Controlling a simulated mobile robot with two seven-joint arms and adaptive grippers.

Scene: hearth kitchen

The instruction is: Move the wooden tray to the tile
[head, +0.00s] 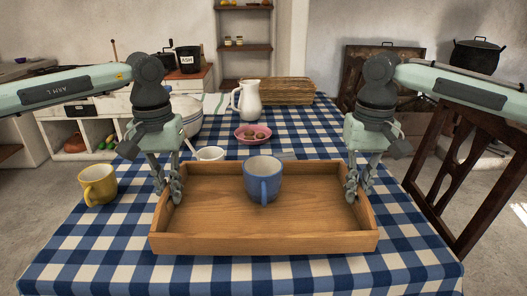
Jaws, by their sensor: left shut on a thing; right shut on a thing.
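The wooden tray (262,242) is at the near middle of the table and looks level; I cannot tell whether it touches the cloth. A blue mug (262,177) stands upright inside it, toward the back. My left gripper (169,191) is shut on the tray's left wall, pointing down. My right gripper (359,189) is shut on its right wall, also pointing down. A thin grey flat edge (288,155) shows just behind the tray; it may be the tile, but the tray and mug hide most of that area.
A yellow mug (98,184) stands left of the tray. Behind the tray are a white bowl (210,154), a pink bowl (253,135) with brown pieces and a white pitcher (248,101). A dark wooden chair (462,165) is at right. Checked cloth (400,245) is clear at the right front.

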